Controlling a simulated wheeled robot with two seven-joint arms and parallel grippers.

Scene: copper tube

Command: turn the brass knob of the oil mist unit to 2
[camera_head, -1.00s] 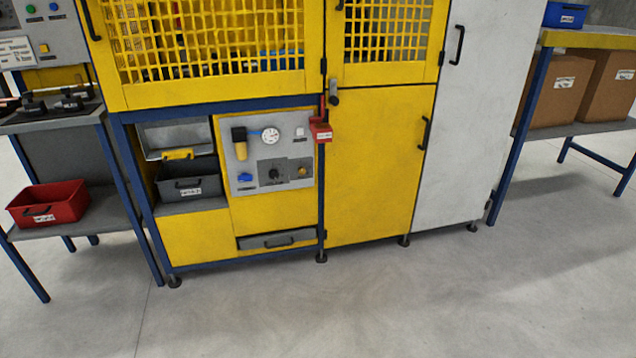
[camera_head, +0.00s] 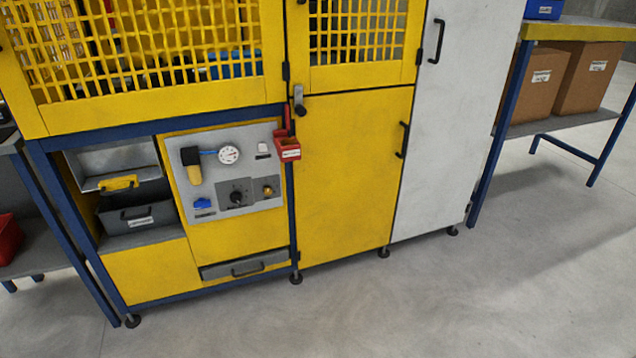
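The oil mist unit's grey panel (camera_head: 222,168) is set in the yellow front of the machine, left of centre. The small brass knob (camera_head: 267,190) sits at the panel's lower right, beside a black knob (camera_head: 236,197) on a darker plate. A round white gauge (camera_head: 229,155), a yellow-bodied filter (camera_head: 191,165) and a blue part (camera_head: 202,203) are also on the panel. The knob's setting and any scale marks are too small to read. Neither of my grippers shows in the head view.
A small red holder (camera_head: 287,148) sticks out right of the panel. A drawer (camera_head: 245,268) lies below. Left are open shelves with a dark bin (camera_head: 139,218). A table with cardboard boxes (camera_head: 530,88) stands right. The floor in front (camera_head: 400,310) is clear.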

